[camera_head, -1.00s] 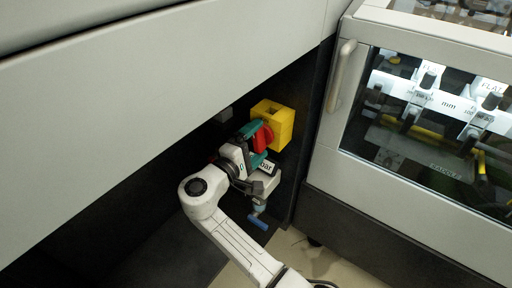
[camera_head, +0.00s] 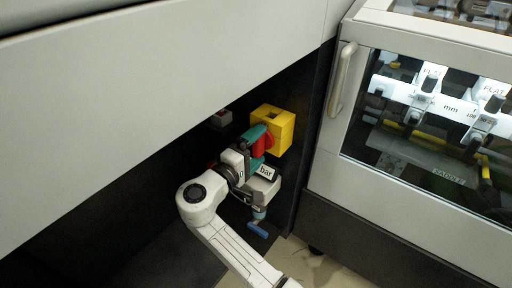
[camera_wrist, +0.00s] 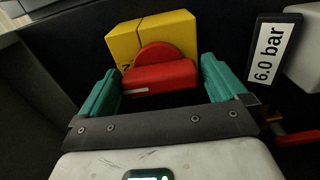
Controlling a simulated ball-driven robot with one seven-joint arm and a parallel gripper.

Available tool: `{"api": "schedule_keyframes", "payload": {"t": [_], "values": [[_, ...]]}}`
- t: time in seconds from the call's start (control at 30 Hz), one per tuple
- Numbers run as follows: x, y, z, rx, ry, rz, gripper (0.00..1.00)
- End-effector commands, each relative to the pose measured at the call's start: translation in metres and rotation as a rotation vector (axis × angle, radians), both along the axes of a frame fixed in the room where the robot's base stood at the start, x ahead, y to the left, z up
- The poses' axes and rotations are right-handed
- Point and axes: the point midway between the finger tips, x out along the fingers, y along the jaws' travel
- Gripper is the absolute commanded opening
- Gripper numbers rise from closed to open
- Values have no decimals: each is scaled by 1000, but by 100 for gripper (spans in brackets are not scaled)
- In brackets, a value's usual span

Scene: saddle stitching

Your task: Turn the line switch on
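The line switch is a yellow box (camera_head: 281,130) with a red rotary knob (camera_head: 263,143) on the dark panel in the recess. In the wrist view the yellow box (camera_wrist: 150,36) shows above, and the red knob's grip bar (camera_wrist: 160,76) lies nearly level in the picture. My gripper (camera_head: 257,148) is at the knob. In the wrist view my gripper (camera_wrist: 160,72) is open, one teal finger on each side of the bar's ends, with a narrow gap visible at each side. Whether the fingertips reach past the knob's face is hard to tell.
A "6.0 bar" label (camera_wrist: 270,52) is right of the switch in the wrist view. A blue-handled valve (camera_head: 258,229) hangs below my gripper. A small grey box (camera_head: 221,118) is left of the switch. A cabinet with a glass window and handle (camera_head: 341,78) stands right.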

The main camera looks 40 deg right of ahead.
Motion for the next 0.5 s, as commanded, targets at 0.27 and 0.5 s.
{"api": "schedule_keyframes", "payload": {"t": [0.27,0.5], "values": [[0,2,1,-1,1,1,100],[-7,31,2,-3,1,5,100]]}}
